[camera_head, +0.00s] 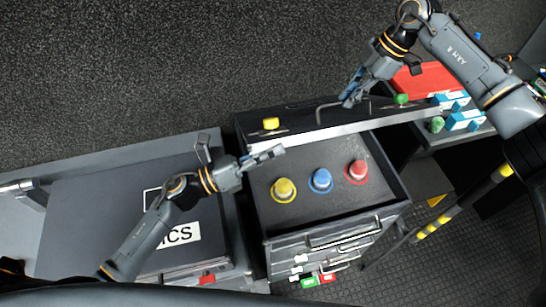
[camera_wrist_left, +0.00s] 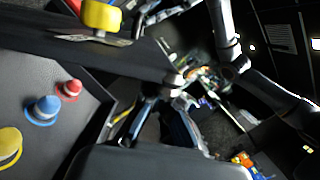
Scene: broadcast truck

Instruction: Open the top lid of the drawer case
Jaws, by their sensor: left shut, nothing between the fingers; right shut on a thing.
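The drawer case (camera_head: 290,225) stands in the middle of the head view. Its top lid (camera_head: 292,117) is raised and seen nearly edge-on at the back, with a handle (camera_head: 323,110), a yellow latch (camera_head: 271,123) and a green latch (camera_head: 400,99). My right gripper (camera_head: 350,98) is shut on the lid handle. My left gripper (camera_head: 278,151) is shut and empty, over the left side of the case just in front of the lid. In the left wrist view, the lid (camera_wrist_left: 45,40) and yellow latch (camera_wrist_left: 101,15) appear close by.
Yellow (camera_head: 284,189), blue (camera_head: 320,179) and red (camera_head: 357,170) domed pieces stand in the opened top. A dark case (camera_head: 85,215) lies to the left, under my left arm. A red box (camera_head: 428,80) and blue-and-white boxes (camera_head: 463,120) stand at the right.

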